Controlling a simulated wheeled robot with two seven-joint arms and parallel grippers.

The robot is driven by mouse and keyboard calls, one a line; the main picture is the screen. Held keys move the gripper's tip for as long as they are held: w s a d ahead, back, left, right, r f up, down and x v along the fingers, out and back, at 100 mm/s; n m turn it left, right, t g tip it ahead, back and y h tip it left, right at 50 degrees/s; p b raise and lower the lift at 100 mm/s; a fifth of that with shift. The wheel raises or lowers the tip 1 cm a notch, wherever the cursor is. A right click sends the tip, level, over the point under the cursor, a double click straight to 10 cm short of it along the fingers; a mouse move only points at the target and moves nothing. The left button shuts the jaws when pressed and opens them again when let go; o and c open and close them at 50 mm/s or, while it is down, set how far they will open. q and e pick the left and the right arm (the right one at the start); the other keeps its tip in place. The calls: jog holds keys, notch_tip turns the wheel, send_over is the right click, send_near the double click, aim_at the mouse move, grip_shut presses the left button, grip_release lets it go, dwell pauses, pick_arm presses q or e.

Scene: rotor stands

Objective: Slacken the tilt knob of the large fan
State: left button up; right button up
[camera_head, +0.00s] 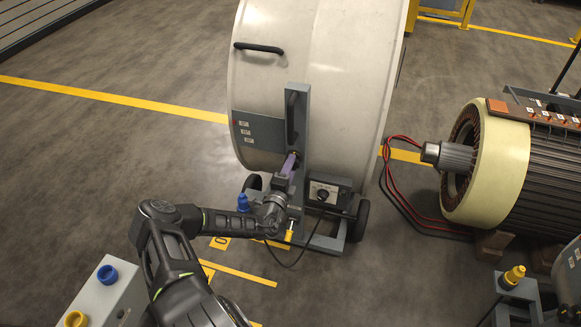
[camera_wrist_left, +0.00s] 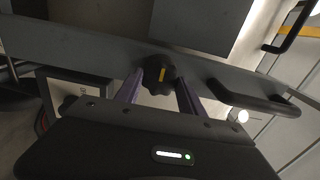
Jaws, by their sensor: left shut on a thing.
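The large fan (camera_head: 320,80) is a big pale drum on a grey wheeled stand, with its upright post (camera_head: 297,112) facing me. The tilt knob (camera_wrist_left: 158,76) is black and lobed with a yellow mark, and sits on the grey post in the left wrist view. My left gripper (camera_head: 291,163) reaches the post from below, and its purple fingers (camera_wrist_left: 160,88) stand on both sides of the knob, shut on it. In the head view the fingers mostly hide the knob. My right gripper is in neither view.
A control box with a dial (camera_head: 324,192) is on the stand right of my gripper; a black handle (camera_wrist_left: 255,99) is beside the knob. A large motor (camera_head: 490,160) with red and black cables stands right. Open floor lies left.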

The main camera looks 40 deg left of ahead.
pick_arm(q)
jog(key=shift+n, duration=1)
jog(key=o, duration=1.4)
jog(key=shift+c, duration=0.2)
jog(key=shift+s, duration=0.1)
jog(key=v, duration=0.7)
jog(key=shift+s+d+p, duration=0.15)
jog(key=shift+s+p, duration=0.15)
